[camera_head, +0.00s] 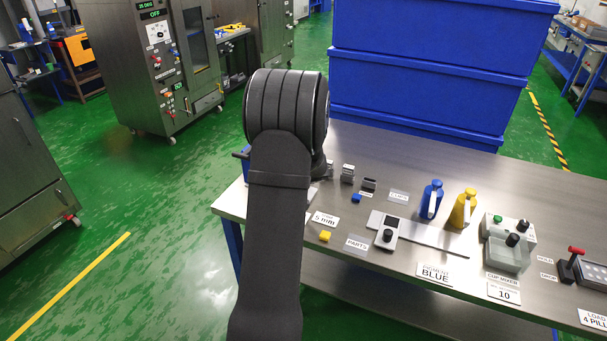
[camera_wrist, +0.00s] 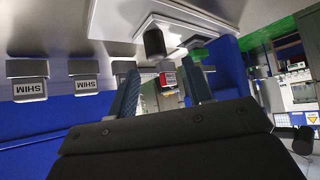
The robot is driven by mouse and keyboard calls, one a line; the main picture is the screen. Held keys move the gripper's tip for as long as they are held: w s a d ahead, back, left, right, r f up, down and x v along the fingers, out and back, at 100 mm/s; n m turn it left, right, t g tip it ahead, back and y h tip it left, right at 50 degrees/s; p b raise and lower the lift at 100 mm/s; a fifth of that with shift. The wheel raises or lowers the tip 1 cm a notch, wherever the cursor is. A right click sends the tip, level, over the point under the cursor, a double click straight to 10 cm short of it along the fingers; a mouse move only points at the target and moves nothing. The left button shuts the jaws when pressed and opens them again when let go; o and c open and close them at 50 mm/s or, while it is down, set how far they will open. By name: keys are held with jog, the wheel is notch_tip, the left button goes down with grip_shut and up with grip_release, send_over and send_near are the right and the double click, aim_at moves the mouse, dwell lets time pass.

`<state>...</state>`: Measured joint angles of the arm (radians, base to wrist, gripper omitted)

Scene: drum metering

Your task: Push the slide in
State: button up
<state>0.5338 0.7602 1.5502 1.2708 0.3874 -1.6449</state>
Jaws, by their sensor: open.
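My gripper (camera_wrist: 159,70) shows in the wrist view with its two dark blue fingers apart and nothing clearly held between them. In the head view my arm hides it. Beyond the fingers in the wrist view are a black cylindrical knob (camera_wrist: 154,42) under a pale plate and a small red part (camera_wrist: 168,79); I cannot tell whether either belongs to the slide. No slide is clearly identifiable in either view, and my arm covers the table's left end in the head view.
The steel table (camera_head: 530,185) holds a grey unit with a black knob (camera_head: 388,236), a blue bottle (camera_head: 430,200), a yellow bottle (camera_head: 464,209) and a cup mixer (camera_head: 507,245). Blue crates (camera_head: 430,65) stand behind. Shim blocks (camera_wrist: 28,88) show at left in the wrist view.

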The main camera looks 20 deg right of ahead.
jog(key=v, duration=1.2)
jog(key=shift+w+f, duration=0.1)
jog(key=x, duration=1.7)
jog(key=shift+w+f, duration=0.1)
